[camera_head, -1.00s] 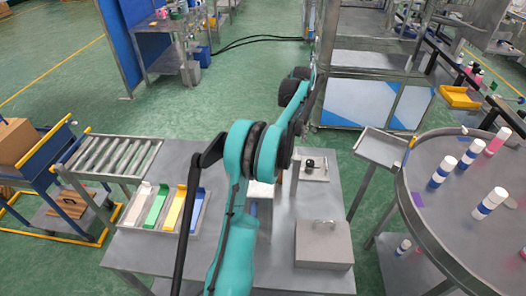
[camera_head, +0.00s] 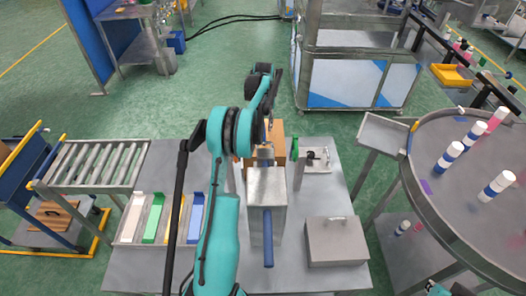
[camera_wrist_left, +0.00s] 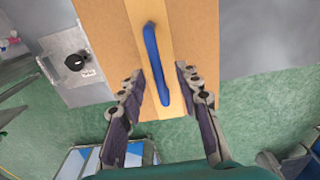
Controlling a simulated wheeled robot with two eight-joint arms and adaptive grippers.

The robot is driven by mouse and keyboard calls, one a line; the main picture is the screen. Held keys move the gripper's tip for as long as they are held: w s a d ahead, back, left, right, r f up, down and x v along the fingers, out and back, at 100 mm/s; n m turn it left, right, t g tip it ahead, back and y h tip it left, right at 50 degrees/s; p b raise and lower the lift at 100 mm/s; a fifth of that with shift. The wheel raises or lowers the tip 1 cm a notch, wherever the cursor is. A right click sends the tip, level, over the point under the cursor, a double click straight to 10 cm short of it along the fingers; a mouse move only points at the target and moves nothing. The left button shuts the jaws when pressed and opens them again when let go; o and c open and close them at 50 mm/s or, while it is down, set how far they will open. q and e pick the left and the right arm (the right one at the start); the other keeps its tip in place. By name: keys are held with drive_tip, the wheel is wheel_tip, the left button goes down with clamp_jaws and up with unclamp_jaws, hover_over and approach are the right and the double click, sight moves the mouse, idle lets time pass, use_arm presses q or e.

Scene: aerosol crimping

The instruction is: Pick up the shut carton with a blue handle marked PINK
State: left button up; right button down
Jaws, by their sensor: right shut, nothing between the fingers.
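The carton (camera_wrist_left: 195,30) is brown with a lighter tape strip and a blue handle (camera_wrist_left: 152,55) on top; it looks shut. My left gripper (camera_wrist_left: 160,73) is open, with one finger on each side of the handle and nothing gripped. In the head view the carton (camera_head: 277,130) shows partly behind a grey machine and my left arm, which hides the left gripper. The PINK marking cannot be seen. Only a little of my right gripper (camera_head: 458,289) shows at the bottom right edge; it is shut and empty, away from the carton.
The grey machine (camera_head: 266,187) with a blue lever stands close in front of the carton. A grey box (camera_head: 335,241) is to the right, coloured bins (camera_head: 153,218) and a roller conveyor (camera_head: 92,166) to the left. A round table (camera_head: 445,205) holds several cans.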

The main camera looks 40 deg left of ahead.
use_arm(q)
wheel_tip(320, 180, down, 2)
drive_tip(key=shift+d+f, duration=0.1)
drive_tip(key=shift+f, duration=0.15)
clamp_jaws()
drive_tip(key=shift+r, duration=0.15)
